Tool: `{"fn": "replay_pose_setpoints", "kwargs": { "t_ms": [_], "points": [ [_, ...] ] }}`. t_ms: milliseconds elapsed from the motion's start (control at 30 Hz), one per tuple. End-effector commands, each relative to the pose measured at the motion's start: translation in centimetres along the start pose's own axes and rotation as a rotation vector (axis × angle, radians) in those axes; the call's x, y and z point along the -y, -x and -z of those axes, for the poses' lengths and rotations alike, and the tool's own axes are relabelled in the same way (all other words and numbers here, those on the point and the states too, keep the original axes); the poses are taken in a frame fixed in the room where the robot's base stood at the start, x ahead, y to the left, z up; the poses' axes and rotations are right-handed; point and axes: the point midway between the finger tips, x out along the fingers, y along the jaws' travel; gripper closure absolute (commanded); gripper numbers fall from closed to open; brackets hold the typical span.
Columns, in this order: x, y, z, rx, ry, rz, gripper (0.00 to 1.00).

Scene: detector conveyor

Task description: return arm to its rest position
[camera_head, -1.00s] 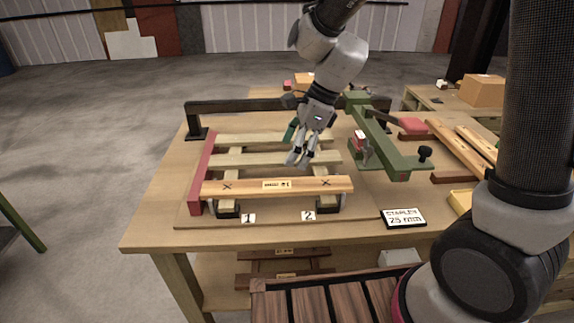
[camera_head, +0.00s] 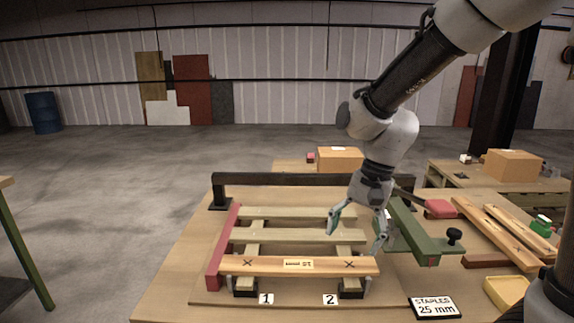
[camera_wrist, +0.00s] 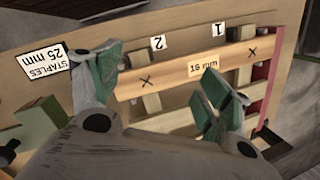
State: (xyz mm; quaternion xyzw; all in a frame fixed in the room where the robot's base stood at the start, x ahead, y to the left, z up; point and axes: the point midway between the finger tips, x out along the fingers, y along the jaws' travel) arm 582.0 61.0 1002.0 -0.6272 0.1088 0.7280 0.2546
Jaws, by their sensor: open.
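My gripper (camera_head: 358,232) is open and empty above the right part of a small slatted wooden pallet. Its green-padded fingers also show spread apart in the wrist view (camera_wrist: 165,95). The front slat (camera_head: 265,264) of the pallet bears two X marks and a label; it also shows in the wrist view (camera_wrist: 180,75). Behind it lie a middle slat (camera_head: 285,236) and a back slat (camera_head: 290,213). My arm reaches down from the upper right of the head view.
A red bar (camera_head: 222,248) borders the pallet's left side. A black rail (camera_head: 290,179) runs behind it. A green fixture (camera_head: 415,236) stands close to the right. A "STAPLES 25 mm" sign (camera_head: 433,307) lies front right. Loose planks (camera_head: 505,236) and a yellow tray (camera_head: 507,291) are farther right.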

Motion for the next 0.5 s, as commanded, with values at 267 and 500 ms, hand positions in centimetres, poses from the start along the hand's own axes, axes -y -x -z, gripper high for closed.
{"fn": "replay_pose_setpoints", "kwargs": {
  "t_ms": [267,500],
  "points": [
    [-13.2,9.0,-0.5,-0.201,0.647,-0.101,0.22],
    [-20.4,13.5,-2.1,-0.416,0.628,-0.131,0.22]
  ]
}}
